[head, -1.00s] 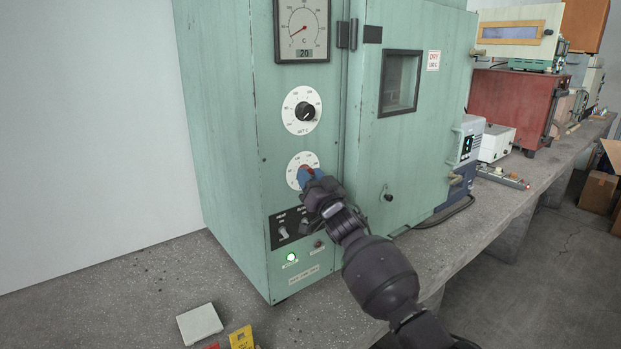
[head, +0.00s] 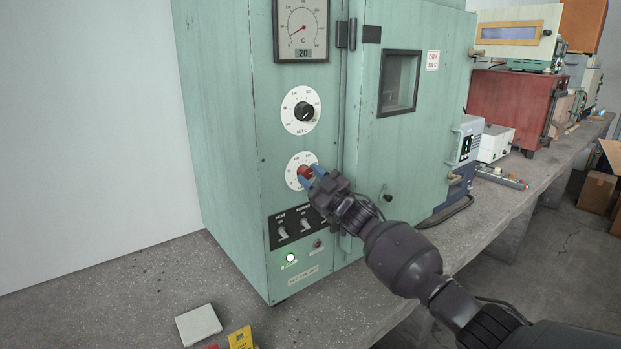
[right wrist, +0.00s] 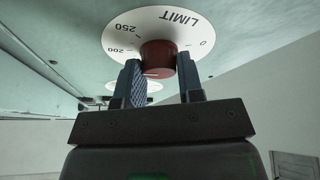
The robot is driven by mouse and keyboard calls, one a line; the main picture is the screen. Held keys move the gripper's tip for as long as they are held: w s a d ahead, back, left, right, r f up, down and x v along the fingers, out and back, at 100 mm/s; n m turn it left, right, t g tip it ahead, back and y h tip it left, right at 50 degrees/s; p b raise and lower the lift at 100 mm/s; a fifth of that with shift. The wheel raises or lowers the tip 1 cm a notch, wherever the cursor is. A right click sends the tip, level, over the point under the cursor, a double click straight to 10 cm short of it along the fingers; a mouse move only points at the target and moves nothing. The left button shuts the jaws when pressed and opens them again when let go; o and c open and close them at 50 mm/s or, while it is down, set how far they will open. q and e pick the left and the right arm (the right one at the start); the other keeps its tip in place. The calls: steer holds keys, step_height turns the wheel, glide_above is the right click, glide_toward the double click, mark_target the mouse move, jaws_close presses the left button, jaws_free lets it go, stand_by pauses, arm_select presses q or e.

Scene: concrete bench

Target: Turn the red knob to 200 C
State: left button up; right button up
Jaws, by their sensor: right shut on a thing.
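The red knob (head: 305,172) sits at the centre of the lower white dial (head: 293,179) on the green oven's front. In the right wrist view, the red knob (right wrist: 158,57) stands on the dial (right wrist: 125,38), which reads LIMIT, 0, 200 and 250. A pale line shows on the knob's near edge. My right gripper (head: 312,173) is at the dial with its blue fingers on either side of the knob, shut on it. The fingers also show in the right wrist view (right wrist: 160,78). My left gripper is not in view.
A black knob (head: 304,111) on an upper dial sits above. The gauge (head: 302,28) reads 20. A pale block (head: 198,325) and a yellow tag (head: 240,339) lie on the bench.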

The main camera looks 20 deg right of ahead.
steer(key=shift+n+g+y, duration=0.3)
steer(key=shift+n, duration=0.5)
steer(key=o, duration=0.9)
steer(key=v, duration=1.1)
steer(key=shift+w, duration=0.1)
steer(key=shift+w+d+n, duration=0.1)
steer(key=shift+n, duration=0.2)
